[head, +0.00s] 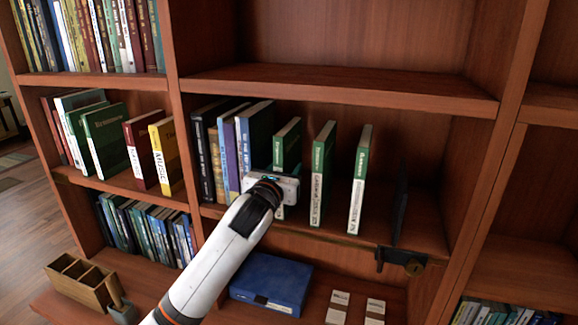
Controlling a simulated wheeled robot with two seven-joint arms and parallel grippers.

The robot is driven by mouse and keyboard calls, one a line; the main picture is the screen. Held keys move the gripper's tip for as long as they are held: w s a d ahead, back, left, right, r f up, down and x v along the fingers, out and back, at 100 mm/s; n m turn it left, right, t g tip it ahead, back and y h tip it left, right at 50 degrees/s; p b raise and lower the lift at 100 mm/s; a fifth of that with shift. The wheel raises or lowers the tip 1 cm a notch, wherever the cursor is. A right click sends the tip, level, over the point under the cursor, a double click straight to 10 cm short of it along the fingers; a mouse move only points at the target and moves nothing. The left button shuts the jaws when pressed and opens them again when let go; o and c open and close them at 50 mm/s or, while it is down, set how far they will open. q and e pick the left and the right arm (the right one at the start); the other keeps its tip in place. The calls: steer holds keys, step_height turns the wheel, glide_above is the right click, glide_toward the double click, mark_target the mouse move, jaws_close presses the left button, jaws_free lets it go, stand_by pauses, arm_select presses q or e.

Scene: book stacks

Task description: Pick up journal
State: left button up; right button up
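Three upright green-and-white volumes stand on the middle shelf: a left one (288,142), a middle one (321,172) and a right one (359,178). The print is too small to tell which is the journal. My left gripper (283,172) is in front of the left green volume and covers the middle of its spine. The fingers are mostly hidden, so I cannot tell whether they are open or hold the volume. My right gripper is not in view.
Dark and blue books (256,135) stand close on the left of the gripper. A dark upright plate (401,205) stands right of the green volumes. A blue box (271,283) lies below. The shelf above (340,80) is empty.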

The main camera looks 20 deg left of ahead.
arm_select(q)
jaws_close()
